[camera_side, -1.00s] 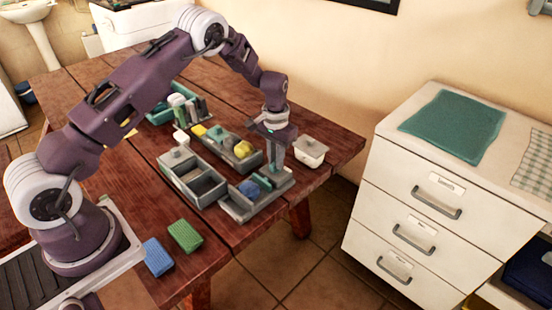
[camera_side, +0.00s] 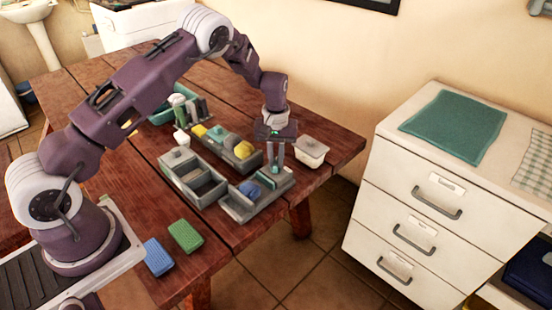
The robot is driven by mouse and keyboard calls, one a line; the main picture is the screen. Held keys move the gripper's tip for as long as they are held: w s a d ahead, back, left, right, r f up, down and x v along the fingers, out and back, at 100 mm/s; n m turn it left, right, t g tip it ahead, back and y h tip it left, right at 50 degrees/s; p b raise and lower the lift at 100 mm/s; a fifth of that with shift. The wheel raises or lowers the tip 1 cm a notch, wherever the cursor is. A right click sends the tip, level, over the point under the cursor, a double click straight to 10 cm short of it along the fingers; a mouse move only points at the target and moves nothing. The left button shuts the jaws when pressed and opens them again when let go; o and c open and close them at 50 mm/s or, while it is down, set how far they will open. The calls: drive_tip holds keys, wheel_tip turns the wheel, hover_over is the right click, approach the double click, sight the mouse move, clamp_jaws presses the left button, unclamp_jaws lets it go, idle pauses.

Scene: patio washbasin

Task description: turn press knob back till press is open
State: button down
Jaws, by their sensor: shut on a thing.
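The grey press (camera_side: 238,212) stands at the front right of the table group, with a blue block (camera_side: 249,190) between its parts. My gripper (camera_side: 275,170) points straight down at the press's right end. The knob itself is mostly hidden by the fingers. A narrow gap shows between the blue block and the press wall, but it is too small to judge how far the press is open.
A grey divided box (camera_side: 205,193) stands just left of the press. A grey tray with yellow and green pieces (camera_side: 222,140) lies behind. Green (camera_side: 186,236) and blue (camera_side: 158,257) sponges lie at the front edge.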

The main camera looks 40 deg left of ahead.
idle(0.4)
drive_tip(key=c, duration=1.4)
unclamp_jaws()
